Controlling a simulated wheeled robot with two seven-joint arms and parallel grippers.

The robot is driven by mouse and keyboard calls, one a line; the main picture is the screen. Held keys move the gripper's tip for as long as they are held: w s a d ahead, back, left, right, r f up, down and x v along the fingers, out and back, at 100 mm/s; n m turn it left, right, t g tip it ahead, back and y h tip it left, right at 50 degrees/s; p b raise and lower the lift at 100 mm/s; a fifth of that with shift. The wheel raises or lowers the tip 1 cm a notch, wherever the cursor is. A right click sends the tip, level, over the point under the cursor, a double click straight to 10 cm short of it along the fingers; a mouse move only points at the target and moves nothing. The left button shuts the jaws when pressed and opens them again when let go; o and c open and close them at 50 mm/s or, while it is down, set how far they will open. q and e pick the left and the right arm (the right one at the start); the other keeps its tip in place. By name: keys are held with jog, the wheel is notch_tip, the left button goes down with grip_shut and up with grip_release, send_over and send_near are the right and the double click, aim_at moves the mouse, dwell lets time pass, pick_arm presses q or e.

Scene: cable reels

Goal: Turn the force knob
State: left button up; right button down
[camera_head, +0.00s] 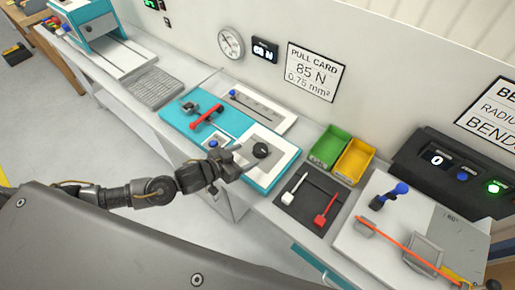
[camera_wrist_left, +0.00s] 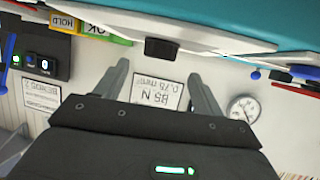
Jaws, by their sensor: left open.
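The force knob, a black round knob (camera_head: 261,150), stands on the white plate at the near right end of a teal-based device (camera_head: 180,119). In the left wrist view, which is upside down, a black block that looks like the knob (camera_wrist_left: 160,48) sits just beyond and between the fingertips. My left gripper (camera_head: 242,157) comes in from the left, close beside the knob. Its two fingers (camera_wrist_left: 158,72) are apart with nothing between them. Whether a finger touches the knob is unclear. My right gripper is not in view.
A red-handled lever (camera_head: 207,117) stands on the device. To the right are a green bin (camera_head: 330,146), a yellow bin (camera_head: 354,160) and a dark tray (camera_head: 308,207) with white and red tools. A pull card (camera_head: 314,72) reads 85 N, 0.75 mm², beside a dial gauge (camera_head: 230,43).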

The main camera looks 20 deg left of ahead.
aim_at(256, 149)
pick_arm(q)
jog(key=p+x, duration=0.1)
jog(key=x, duration=0.5)
jog(key=shift+w+d+f, duration=0.15)
jog(key=shift+w, duration=0.1)
jog(key=c, duration=1)
jog(key=m+g+h, duration=0.1)
jog(key=m+g+h+b, duration=0.1)
jog(key=shift+w+a+f+m, duration=0.1)
jog(key=shift+w+a+m, duration=0.1)
jog(key=shift+m, duration=0.1)
jog(key=shift+m+g+h+b, duration=0.55)
jog(key=shift+m+g+h, duration=0.25)
jog(key=shift+m+h, duration=0.1)
